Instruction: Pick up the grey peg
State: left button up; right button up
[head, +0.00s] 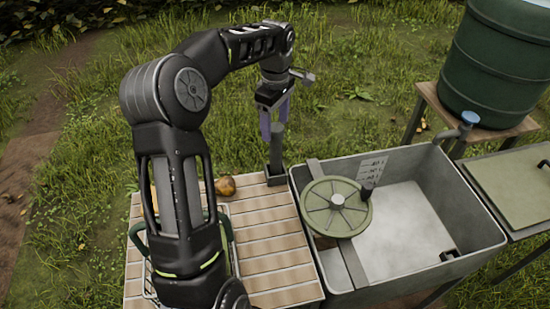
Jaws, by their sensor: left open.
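The grey peg (277,146) stands upright in a small dark holder (275,171) at the far right corner of the slatted wooden table, close to the sink. My left gripper (273,124) points down at the peg's upper part, with its purple fingers apart. The peg's top shows between or just in front of the fingers; I cannot tell whether they touch it. My right gripper is not in view.
A brown pear (225,186) lies on the slatted table (270,255), near a wire basket (147,278) partly hidden by my left arm. A grey sink (455,205) with a round green lid (336,207) adjoins on the right. A green barrel (497,62) stands behind.

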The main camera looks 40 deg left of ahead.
aim_at(276, 139)
pick_arm(q)
jog(key=shift+f, duration=0.35)
jog(key=shift+f, duration=0.1)
jog(key=shift+f+p, duration=0.35)
jog(key=shift+p, duration=0.05)
notch_tip(276, 139, down, 4)
jog(key=shift+r+p, duration=0.2)
jog(key=shift+p, duration=0.5)
jog(key=shift+w+f, duration=0.1)
jog(key=shift+f, duration=0.25)
grip_shut()
